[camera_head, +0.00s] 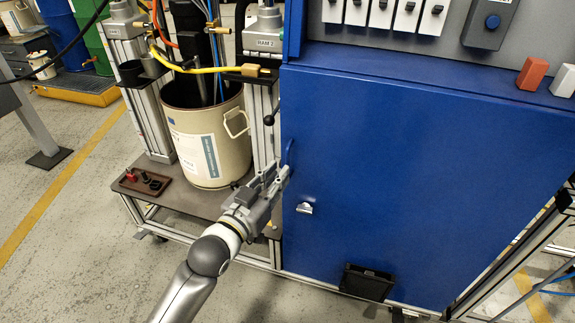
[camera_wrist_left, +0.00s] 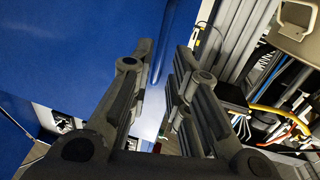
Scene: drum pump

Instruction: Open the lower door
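The lower door (camera_head: 400,170) is a large blue panel and looks closed. A slim blue upright handle (camera_head: 290,152) sits near its left edge. A small silver latch (camera_head: 305,208) is below the handle. My left gripper (camera_head: 281,174) is at the door's left edge, at the handle's lower end. In the left wrist view, my left gripper (camera_wrist_left: 162,62) has its fingers apart, and the blue handle (camera_wrist_left: 161,48) shows in line with the gap between them. I cannot tell whether a finger touches it. My right gripper is not in view.
A beige drum (camera_head: 208,135) stands on a metal-framed platform left of the door, close to my left arm. A thin lever with a black knob (camera_head: 269,120) stands beside the handle. A control panel (camera_head: 400,25) is above the door. A black vent (camera_head: 366,282) is low on the door.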

